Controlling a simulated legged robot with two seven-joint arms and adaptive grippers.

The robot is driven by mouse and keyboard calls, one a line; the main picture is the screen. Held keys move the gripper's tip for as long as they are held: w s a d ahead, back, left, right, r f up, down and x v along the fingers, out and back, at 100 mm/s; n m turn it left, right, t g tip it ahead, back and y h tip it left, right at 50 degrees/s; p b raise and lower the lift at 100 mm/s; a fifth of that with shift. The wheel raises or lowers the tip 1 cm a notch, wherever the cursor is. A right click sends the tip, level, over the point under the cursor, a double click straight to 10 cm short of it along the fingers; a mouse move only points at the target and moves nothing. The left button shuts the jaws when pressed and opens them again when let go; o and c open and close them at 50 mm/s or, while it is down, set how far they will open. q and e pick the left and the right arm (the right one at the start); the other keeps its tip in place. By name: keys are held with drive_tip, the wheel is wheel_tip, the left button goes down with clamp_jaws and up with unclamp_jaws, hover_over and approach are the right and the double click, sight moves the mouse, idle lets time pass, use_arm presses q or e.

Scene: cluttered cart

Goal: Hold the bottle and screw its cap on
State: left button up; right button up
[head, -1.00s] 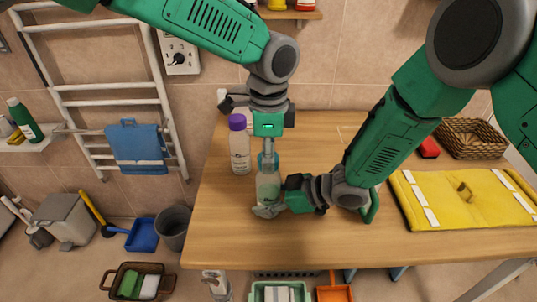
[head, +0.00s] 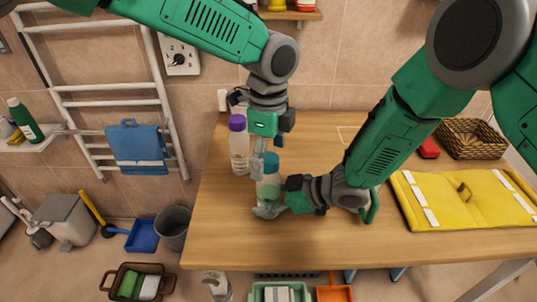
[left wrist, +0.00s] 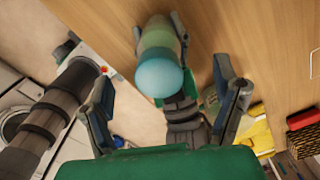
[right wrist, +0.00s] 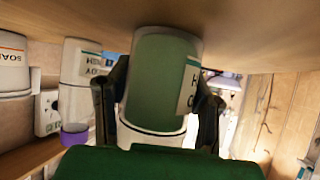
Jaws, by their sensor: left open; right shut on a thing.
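The bottle (head: 268,188) is pale green with a clear upper part and stands upright on the wooden table. My right gripper (right wrist: 160,108) is shut around its side, and a white label shows in the right wrist view. The round teal cap (left wrist: 158,77) sits at the bottle's top; it also shows in the head view (head: 271,160). How tightly it is seated cannot be seen. My left gripper (left wrist: 170,88) is open above the cap, with one finger on each side and visible gaps between. The cap's underside is hidden.
A bottle with a purple cap (head: 239,150) stands close behind and left of the held bottle. A yellow cloth organiser (head: 465,198) lies on the right of the table (head: 225,230). A wicker basket (head: 472,138) and a red item (head: 429,148) are behind it. The front left tabletop is clear.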

idle(0.6)
use_arm(q)
drive_tip(key=shift+r, duration=2.5)
use_arm(e)
drive_tip(key=o, duration=2)
drive_tip(key=shift+p+v, duration=2.55)
drive_tip(key=shift+v, duration=1.2)
use_arm(q)
wheel_tip(320, 180, up, 5)
drive_tip(key=shift+f, duration=0.1)
use_arm(e)
drive_tip(key=shift+s+f, duration=0.1)
